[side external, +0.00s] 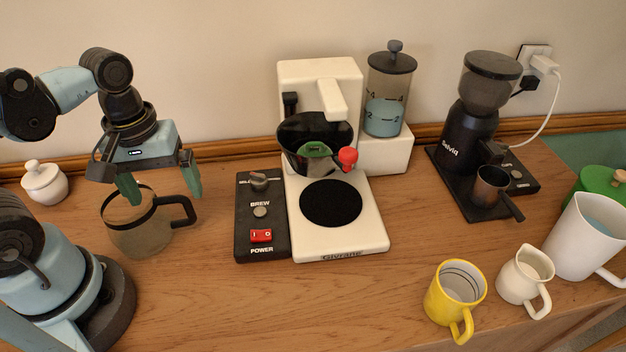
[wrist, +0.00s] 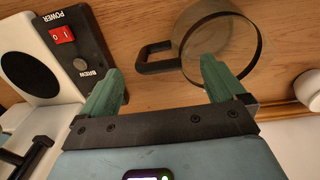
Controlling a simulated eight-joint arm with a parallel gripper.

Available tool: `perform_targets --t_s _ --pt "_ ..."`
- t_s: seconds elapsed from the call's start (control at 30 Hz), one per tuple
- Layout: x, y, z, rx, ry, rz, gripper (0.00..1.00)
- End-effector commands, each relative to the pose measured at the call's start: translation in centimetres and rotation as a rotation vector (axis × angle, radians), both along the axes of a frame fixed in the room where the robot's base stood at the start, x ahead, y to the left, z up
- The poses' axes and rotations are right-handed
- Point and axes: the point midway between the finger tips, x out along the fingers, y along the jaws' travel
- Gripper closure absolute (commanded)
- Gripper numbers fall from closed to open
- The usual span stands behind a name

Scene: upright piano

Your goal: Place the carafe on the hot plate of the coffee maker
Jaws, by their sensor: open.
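The glass carafe (side external: 143,233), with a dark rim band and a black handle (side external: 181,211), stands upright on the wooden top at the left. It also shows in the wrist view (wrist: 243,62), with its handle (wrist: 156,58) pointing left there. My gripper (side external: 162,195) is open and empty, above the carafe in the side view. In the wrist view the handle lies beyond the gap between my green fingertips (wrist: 162,78). I cannot tell whether a finger touches the carafe. The white coffee maker (side external: 375,237) has a round black hot plate (side external: 331,203), which is bare. The filter basket (side external: 314,136) hangs above the plate.
The black switch panel (side external: 262,220) is on the coffee maker's left. A lidded white jar (side external: 45,182) stands behind the carafe. A black grinder (side external: 470,135), yellow mug (side external: 455,291), cream jug (side external: 525,275) and white pitcher (side external: 585,240) stand to the right. The wood between carafe and panel is clear.

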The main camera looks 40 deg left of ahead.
Motion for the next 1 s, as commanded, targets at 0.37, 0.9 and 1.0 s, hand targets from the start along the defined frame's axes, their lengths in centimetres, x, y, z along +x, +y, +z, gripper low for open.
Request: perform_targets --t_s 0.37,0.9,1.0 --pt "-0.2 0.1 4.8 0.0 0.0 0.001 0.03" --pt "3.1 0.1 6.0 0.041 -0.187 -0.236 0.03" --pt "5.6 0.1 5.1 0.104 -0.338 -0.431 0.03"
